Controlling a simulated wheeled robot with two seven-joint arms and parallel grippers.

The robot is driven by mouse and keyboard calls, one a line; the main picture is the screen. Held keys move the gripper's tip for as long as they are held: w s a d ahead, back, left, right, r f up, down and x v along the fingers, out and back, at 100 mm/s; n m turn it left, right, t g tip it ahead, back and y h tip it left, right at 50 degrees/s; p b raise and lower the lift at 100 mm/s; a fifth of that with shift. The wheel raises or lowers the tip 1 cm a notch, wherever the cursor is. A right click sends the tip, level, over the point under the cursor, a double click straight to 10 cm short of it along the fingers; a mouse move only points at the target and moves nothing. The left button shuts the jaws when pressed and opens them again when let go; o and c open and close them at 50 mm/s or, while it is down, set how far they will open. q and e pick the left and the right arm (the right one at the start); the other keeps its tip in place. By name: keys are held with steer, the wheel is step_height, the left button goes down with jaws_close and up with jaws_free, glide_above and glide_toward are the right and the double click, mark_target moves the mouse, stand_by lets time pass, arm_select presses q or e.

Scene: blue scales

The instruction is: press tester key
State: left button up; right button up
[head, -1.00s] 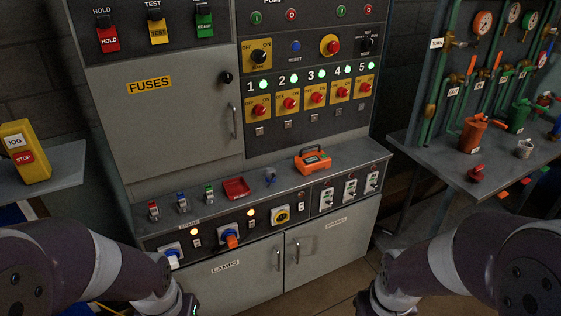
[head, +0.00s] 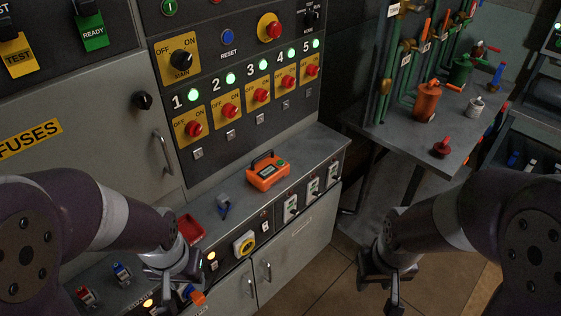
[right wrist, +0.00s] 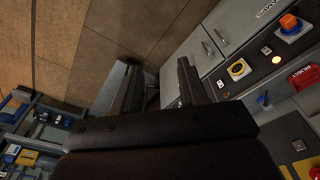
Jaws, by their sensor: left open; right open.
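My left gripper (head: 172,284) is open and empty, in front of the cabinet, left of and nearer than the tester. My right gripper (head: 386,288) is open and empty over the floor, right of and nearer than the tester. Its fingers also show in the right wrist view (right wrist: 160,88). I cannot make out the tester in that view.
The cabinet front has a yellow rotary switch (head: 244,243) and several white sockets. A side bench (head: 405,130) with pipes and valves stands right. Open floor lies between cabinet and bench.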

steer(key=shift+s+d, duration=0.1)
steer(key=shift+s, duration=0.15)
steer(key=shift+c, duration=0.9)
steer(key=c, duration=0.5)
steer(key=shift+w, duration=0.3)
jaws_close()
steer(key=shift+s, duration=0.1)
